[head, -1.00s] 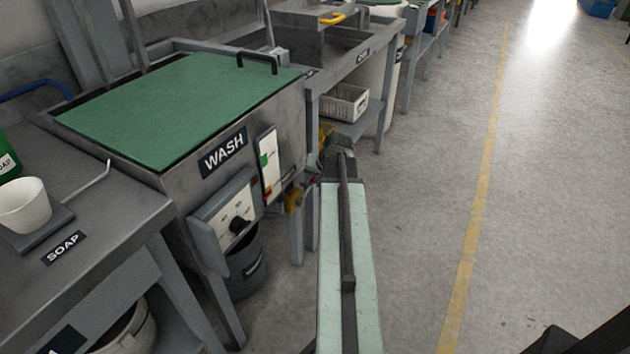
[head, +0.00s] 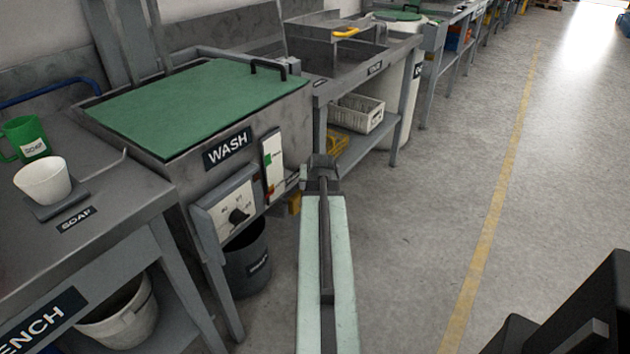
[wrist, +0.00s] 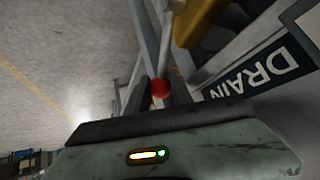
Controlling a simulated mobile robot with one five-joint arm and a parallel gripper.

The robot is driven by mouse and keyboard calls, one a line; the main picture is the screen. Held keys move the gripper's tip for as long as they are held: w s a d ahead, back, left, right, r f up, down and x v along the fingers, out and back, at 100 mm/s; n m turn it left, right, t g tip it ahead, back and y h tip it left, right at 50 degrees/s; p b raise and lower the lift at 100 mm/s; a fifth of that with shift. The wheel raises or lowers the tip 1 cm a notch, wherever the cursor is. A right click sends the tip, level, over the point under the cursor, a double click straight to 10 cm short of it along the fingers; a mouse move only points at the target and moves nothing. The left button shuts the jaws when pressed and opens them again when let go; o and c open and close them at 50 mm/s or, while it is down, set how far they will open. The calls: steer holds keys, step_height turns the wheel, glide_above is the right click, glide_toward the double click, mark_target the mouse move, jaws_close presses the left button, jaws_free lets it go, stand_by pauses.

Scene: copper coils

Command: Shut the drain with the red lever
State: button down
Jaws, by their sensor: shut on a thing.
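The red lever's red end (wrist: 159,88) shows in the wrist view between the dark fingers of my gripper (wrist: 161,95), which are shut on it. A grey bar runs up from the red end. The yellow valve body (wrist: 196,20) is above it and partly cut off. A DRAIN label (wrist: 250,78) is at the right. In the head view my gripper (head: 320,166) is low beside the WASH tank (head: 245,125), near its right corner. The yellow valve (head: 294,204) shows partly left of my arm; the lever is hidden there.
A dark bucket (head: 248,262) stands under the tank, below the dial box (head: 228,208). The soap bench (head: 120,215) is at the left. A shelf with a white basket (head: 358,114) lies beyond my gripper. The floor (head: 430,200) to the right is clear.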

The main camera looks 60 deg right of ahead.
steer(key=c, duration=1.1)
jaws_free()
steer(key=shift+w+a+f, duration=0.1)
steer(key=shift+w+a, duration=0.1)
steer(key=shift+w, duration=0.15)
steer(key=shift+s+d, duration=0.1)
steer(key=shift+d, duration=0.05)
steer(key=shift+s+d, duration=0.1)
steer(key=shift+d, duration=0.1)
